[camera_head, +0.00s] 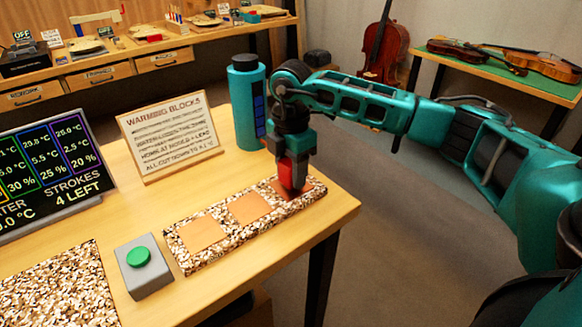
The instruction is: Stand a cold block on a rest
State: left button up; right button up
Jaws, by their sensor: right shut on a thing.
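My right gripper (292,185) points down over the far right end of a speckled strip (222,222) on the bench. The strip bears a tan square (201,233), a second tan square (249,207) and a darker reddish square (314,188) beside the fingertips. I cannot tell whether the held thing touches the strip. My left gripper is not in view.
A green button on a grey box (146,275) stands near the strip. Behind are a "Warming blocks" sign (170,137) and a teal cylinder (246,105) close to my gripper. A screen (45,170) and a speckled mat (60,288) are at left. Violins lie on a green-topped table.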

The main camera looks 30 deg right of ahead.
aim_at(291, 162)
jog(key=shift+f, duration=0.5)
jog(key=o, duration=1.1)
notch_tip(291, 162, up, 13)
dwell(0.6)
